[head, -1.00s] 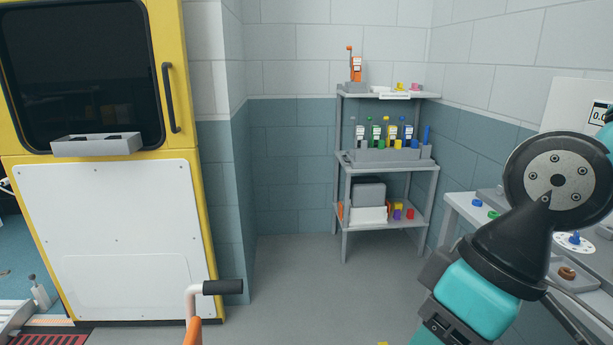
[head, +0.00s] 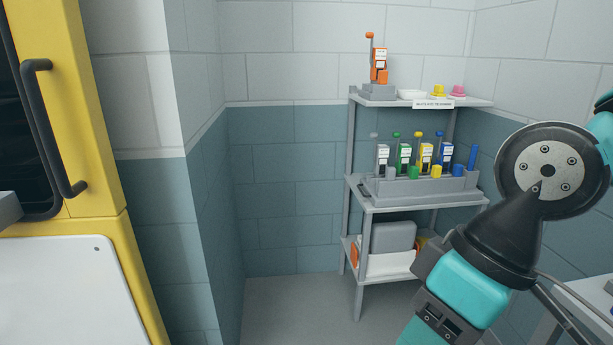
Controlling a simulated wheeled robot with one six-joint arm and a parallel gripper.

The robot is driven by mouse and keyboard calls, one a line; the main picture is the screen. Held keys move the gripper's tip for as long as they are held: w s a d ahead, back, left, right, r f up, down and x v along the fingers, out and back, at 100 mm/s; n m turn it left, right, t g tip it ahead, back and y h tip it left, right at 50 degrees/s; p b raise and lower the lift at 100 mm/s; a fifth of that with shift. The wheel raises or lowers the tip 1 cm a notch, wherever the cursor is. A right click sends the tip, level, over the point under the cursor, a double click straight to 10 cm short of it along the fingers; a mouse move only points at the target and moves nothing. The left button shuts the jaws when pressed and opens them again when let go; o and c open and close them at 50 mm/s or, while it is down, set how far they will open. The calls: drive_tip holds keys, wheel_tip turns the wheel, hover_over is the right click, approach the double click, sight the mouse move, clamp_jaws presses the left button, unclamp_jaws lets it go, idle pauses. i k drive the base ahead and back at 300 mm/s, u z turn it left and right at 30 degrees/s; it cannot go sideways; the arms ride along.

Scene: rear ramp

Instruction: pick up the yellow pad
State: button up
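A small yellow piece (head: 438,91), flared at its base, sits on the top shelf of the grey rack, beside a similar pink piece (head: 457,91). It is the likeliest yellow pad, but it is too small to be sure. Another small yellow piece (head: 436,171) stands at the front of the grey holder on the middle shelf. Part of my arm shows at the right, in front of the rack's lower right side. The fingers of my gripper are not in view.
The grey rack (head: 419,204) stands in the corner. An orange device (head: 378,68) and a white dish (head: 411,94) share its top shelf. A yellow cabinet (head: 83,170) is at the left; a white table (head: 590,300) is at lower right.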

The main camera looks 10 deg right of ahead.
sight(438, 94)
drive_tip(key=u, duration=0.05)
drive_tip(key=i, duration=2.55)
drive_tip(key=z, duration=0.65)
